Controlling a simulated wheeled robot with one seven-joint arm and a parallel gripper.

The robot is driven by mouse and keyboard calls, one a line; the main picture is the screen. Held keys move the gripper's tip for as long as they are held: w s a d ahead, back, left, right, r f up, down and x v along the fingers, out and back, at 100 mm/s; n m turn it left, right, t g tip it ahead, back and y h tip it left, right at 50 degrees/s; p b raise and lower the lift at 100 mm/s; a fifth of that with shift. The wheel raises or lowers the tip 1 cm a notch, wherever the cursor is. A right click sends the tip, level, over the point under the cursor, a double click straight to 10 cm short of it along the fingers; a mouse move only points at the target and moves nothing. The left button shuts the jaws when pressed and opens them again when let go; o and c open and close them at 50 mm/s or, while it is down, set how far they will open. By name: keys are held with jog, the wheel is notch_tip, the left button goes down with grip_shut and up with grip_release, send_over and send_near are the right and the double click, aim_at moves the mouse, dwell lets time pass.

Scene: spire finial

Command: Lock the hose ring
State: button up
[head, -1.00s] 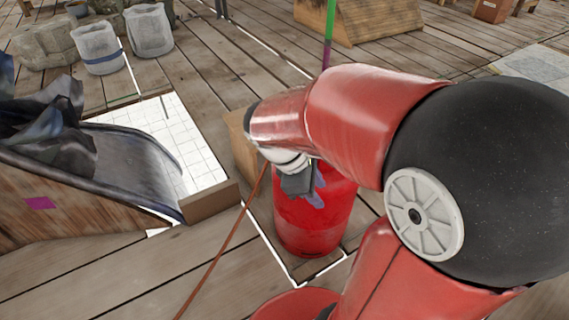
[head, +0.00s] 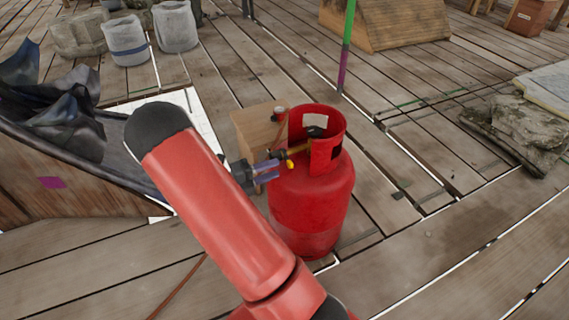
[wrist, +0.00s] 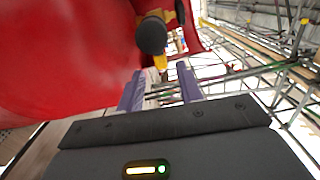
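A red gas cylinder (head: 312,205) stands upright on the planks in the head view. A brass-coloured fitting (head: 299,149) with a black end sticks out to the left through its collar, with a small yellow part (head: 290,164) beside it. I cannot tell which piece is the hose ring. My gripper (head: 277,168) is just left of the cylinder, close below the fitting. In the wrist view its two purple fingers (wrist: 159,72) are apart with nothing between them. The black round end (wrist: 152,36) and yellow part (wrist: 160,62) show just beyond the fingertips. Contact is unclear.
A wooden block (head: 256,132) stands behind the cylinder, left of it. A dark chute-like tray (head: 100,165) with crumpled dark sheets is at the left. A green and purple pole (head: 346,50) rises behind. The planks right of the cylinder are clear.

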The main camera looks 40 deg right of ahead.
aim_at(288, 164)
jog(key=x, duration=0.6)
jog(key=shift+s+d, duration=0.1)
jog(key=shift+s, duration=0.05)
jog(key=shift+c, duration=0.3)
grip_shut()
